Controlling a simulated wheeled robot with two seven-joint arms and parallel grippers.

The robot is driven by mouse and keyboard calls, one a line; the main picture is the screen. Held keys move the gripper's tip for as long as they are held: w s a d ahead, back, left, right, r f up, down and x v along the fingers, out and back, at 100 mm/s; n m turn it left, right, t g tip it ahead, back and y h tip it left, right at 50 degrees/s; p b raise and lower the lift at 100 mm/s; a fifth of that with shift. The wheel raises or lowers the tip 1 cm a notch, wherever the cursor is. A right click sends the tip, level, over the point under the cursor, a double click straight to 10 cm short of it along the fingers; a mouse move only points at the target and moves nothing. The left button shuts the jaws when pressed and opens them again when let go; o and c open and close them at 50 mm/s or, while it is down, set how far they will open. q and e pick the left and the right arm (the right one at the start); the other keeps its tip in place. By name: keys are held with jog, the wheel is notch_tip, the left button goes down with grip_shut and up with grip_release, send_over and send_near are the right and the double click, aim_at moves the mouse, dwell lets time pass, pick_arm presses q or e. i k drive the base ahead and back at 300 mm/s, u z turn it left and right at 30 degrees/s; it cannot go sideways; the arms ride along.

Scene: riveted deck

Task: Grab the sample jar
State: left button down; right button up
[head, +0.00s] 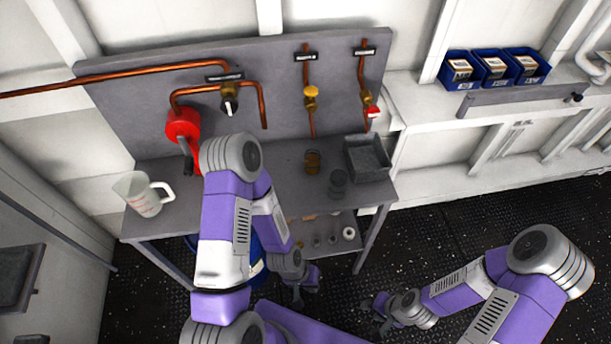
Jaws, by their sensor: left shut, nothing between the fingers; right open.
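A small dark grey, glassy-looking jar (337,184) stands on the grey bench, in front of the grey tray. A small brown-amber container (312,161) stands just behind it and to its left. I cannot tell for certain which of the two is the sample jar. My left gripper (298,300) is shut and empty, low in front of the bench and below its top. My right gripper (372,311) is open and empty, low over the dark floor to the right of the left one. Both grippers are well apart from the jars.
The grey bench (281,193) carries a measuring jug (143,194) at left, a red item (183,126) and a grey tray (367,160) at right. Copper pipes with valves run on the back panel. Several small things lie on a lower shelf. Blue bins (493,68) stand far right.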

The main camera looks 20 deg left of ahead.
aim_at(312, 158)
jog(key=z, duration=0.9)
jog(key=i, duration=0.5)
jog(key=u, duration=3)
